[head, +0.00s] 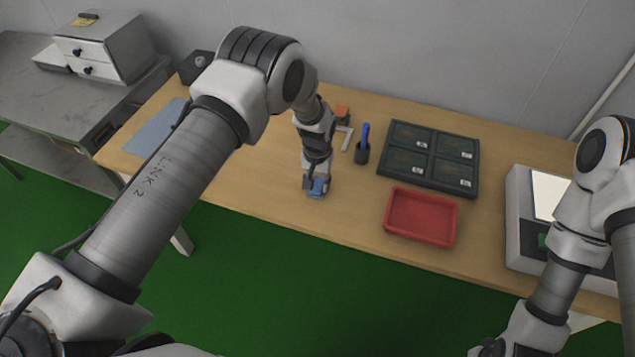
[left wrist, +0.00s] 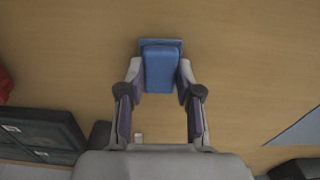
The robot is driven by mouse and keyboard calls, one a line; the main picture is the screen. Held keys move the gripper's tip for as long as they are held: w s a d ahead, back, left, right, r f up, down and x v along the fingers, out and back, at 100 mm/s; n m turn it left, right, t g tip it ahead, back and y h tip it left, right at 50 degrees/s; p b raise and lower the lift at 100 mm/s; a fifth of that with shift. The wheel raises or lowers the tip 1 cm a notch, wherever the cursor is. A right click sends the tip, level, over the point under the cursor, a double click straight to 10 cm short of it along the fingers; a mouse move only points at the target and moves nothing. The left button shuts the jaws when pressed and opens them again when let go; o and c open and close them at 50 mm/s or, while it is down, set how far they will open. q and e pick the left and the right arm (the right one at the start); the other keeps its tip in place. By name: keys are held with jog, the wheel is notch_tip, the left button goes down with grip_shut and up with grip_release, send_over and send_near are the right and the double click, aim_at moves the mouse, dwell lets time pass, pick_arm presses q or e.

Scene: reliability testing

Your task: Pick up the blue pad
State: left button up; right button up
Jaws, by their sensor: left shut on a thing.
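The blue pad (head: 319,187) is at my left gripper's tips, over the front middle of the wooden table. My left gripper (head: 317,184) points down and is shut on it. In the left wrist view the blue pad (left wrist: 161,68) sits between the two fingertips of the gripper (left wrist: 160,82), with a finger against each side. I cannot tell whether the pad touches the table. My right arm shows at the right edge of the head view, but its gripper is not in view.
A red tray (head: 421,217) lies right of the left gripper, with a dark four-part case (head: 428,158) behind it. A dark cup with a blue pen (head: 363,150) stands behind the gripper. A grey-white device (head: 521,220) is at the right. A blue-grey mat (head: 153,128) lies left.

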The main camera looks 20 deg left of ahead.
aim_at(318, 185)
pick_arm(q)
notch_tip(318, 185, up, 4)
jog(key=shift+s+f+p, duration=0.1)
jog(key=shift+f+p, duration=0.05)
jog(key=shift+p, duration=1)
jog(key=s+d+p, duration=0.5)
jog(key=s+p, duration=0.8)
jog(key=s, duration=0.1)
jog(key=shift+s+d+r+p, duration=0.2)
jog(key=shift+s+r+p, duration=0.2)
